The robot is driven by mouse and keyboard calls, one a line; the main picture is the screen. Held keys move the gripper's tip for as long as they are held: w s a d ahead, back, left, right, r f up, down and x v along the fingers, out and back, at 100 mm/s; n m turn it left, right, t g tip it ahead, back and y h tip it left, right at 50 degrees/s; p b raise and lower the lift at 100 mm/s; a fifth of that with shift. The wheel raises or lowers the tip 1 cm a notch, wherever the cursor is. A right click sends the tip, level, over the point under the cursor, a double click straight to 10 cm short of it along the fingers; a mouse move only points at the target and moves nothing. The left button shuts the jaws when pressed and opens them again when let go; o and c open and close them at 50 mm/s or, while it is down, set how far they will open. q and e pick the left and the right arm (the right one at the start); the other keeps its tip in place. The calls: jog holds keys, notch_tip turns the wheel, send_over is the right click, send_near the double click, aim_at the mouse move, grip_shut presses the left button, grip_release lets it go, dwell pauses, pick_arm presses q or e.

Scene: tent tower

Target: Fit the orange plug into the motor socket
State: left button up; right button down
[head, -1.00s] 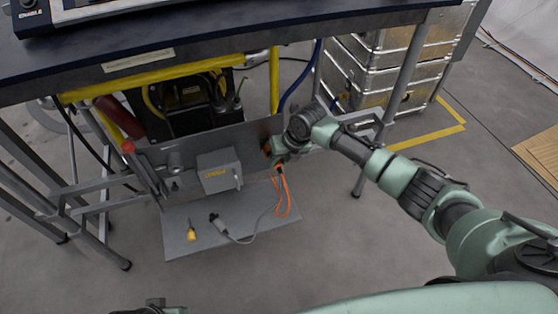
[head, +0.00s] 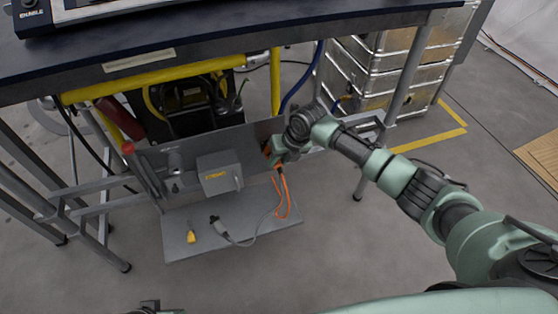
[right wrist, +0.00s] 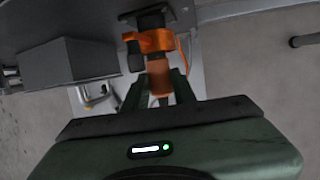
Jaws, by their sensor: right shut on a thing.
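The orange plug (right wrist: 159,78) is between the fingers of my right gripper (right wrist: 156,97), which is shut on it. Beyond it in the right wrist view is the dark motor socket (right wrist: 152,20) with an orange latch (right wrist: 148,42) across it. The plug points at the socket and its front end meets the latch area; I cannot tell how deep it sits. In the head view my right gripper (head: 275,158) is at the right end of the upright metal panel and hides most of the plug. An orange cable (head: 284,195) hangs below. My left gripper (head: 152,306) barely shows at the bottom edge.
A grey box (head: 219,172) is mounted on the panel left of my right gripper. A grey connector (head: 222,228) and a yellow-handled item (head: 191,237) lie on the low shelf (head: 180,215). The table (head: 220,42) overhangs above. Metal cases (head: 385,60) stand behind right.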

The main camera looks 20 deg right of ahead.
jog(key=shift+w, duration=0.1)
pick_arm(q)
jog(key=shift+r, duration=0.55)
pick_arm(e)
jog(key=c, duration=1.1)
grip_release()
jog(key=shift+o, duration=0.2)
jog(key=shift+r, duration=0.1)
jog(key=shift+d+r, duration=0.1)
jog(key=shift+r, duration=0.15)
pick_arm(q)
notch_tip(320, 180, down, 8)
jog(key=p, duration=0.1)
jog(key=shift+r+p, duration=0.25)
jog(key=shift+p, duration=0.15)
pick_arm(e)
jog(key=v, duration=0.7)
pick_arm(q)
jog(key=shift+d, duration=0.1)
